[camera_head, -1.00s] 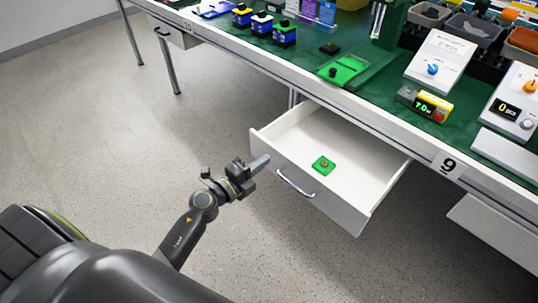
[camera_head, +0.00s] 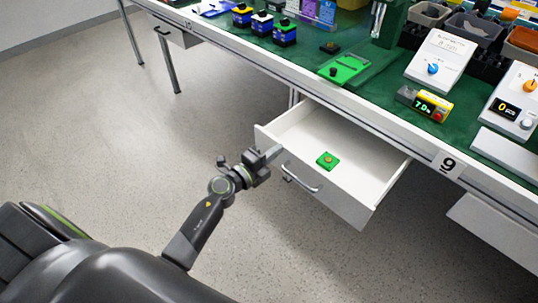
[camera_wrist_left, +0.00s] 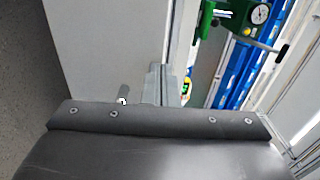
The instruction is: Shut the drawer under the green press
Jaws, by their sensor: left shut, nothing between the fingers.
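The white drawer (camera_head: 345,195) stands open below the bench, its front panel facing me, with a bar handle (camera_head: 303,178) on it. A green square piece with a small round centre (camera_head: 327,160) lies inside. My left gripper (camera_head: 272,154) is shut and empty, its fingertips against or very near the left part of the drawer front, left of the handle. In the left wrist view the shut fingers (camera_wrist_left: 160,85) show beside a pale panel. The green press (camera_head: 390,25) stands on the bench above, partly cut off by the picture edge; it also shows in the left wrist view (camera_wrist_left: 233,20). My right gripper is not in view.
Another drawer (camera_head: 495,225) is at the right. The grey floor before the drawer is clear.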

